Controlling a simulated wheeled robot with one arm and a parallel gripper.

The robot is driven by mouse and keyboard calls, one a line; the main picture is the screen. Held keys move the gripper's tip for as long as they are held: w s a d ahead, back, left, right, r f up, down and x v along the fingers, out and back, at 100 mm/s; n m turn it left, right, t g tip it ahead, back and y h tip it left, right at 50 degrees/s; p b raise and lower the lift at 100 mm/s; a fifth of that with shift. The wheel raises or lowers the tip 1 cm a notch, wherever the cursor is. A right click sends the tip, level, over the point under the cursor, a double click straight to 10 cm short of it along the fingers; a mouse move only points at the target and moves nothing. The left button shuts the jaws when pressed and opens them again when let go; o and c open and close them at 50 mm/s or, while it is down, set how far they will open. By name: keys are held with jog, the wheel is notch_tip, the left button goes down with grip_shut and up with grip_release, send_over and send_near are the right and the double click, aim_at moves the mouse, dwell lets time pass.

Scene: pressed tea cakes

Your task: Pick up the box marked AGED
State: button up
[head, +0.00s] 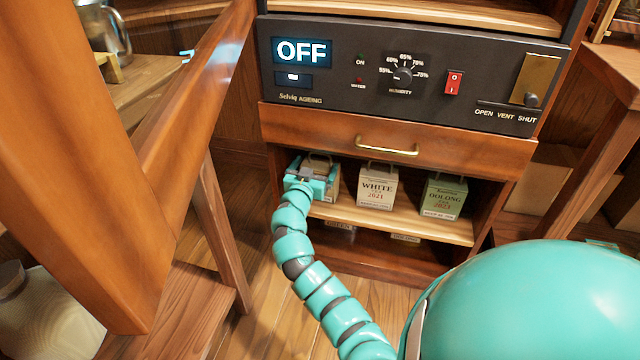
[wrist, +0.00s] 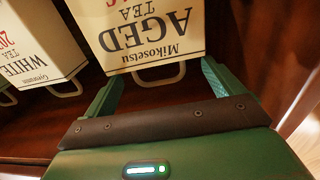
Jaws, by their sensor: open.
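The cream box marked AGED (wrist: 148,28) appears upside down in the wrist view, with its wire handle (wrist: 158,77) towards my gripper. In the head view the box (head: 322,166) stands at the left end of the cabinet's upper shelf, mostly hidden by my gripper. My gripper (head: 313,180) is open in front of it. In the wrist view the fingers of my gripper (wrist: 160,78) are spread, one on each side of the handle; I cannot tell whether they touch the box.
The WHITE box (head: 377,186) stands to the right on the same shelf (head: 400,219), with the OOLONG box (head: 443,196) further right. A drawer (head: 460,158) and a control panel showing OFF (head: 340,85) are above. Wooden posts (head: 190,110) flank the left.

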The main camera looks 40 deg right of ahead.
aim_at(322, 161)
jog(key=shift+r+b+x, duration=0.15)
jog(key=shift+b+x, duration=0.5)
jog(key=shift+x, duration=0.6)
jog(key=shift+r+b+x, duration=0.1)
jog(key=shift+b+x, duration=0.5)
jog(key=shift+x, duration=0.65)
jog(key=shift+d+r, duration=0.15)
jog(key=shift+d, duration=0.15)
jog(key=c, duration=1.4)
jog(key=shift+c, duration=0.2)
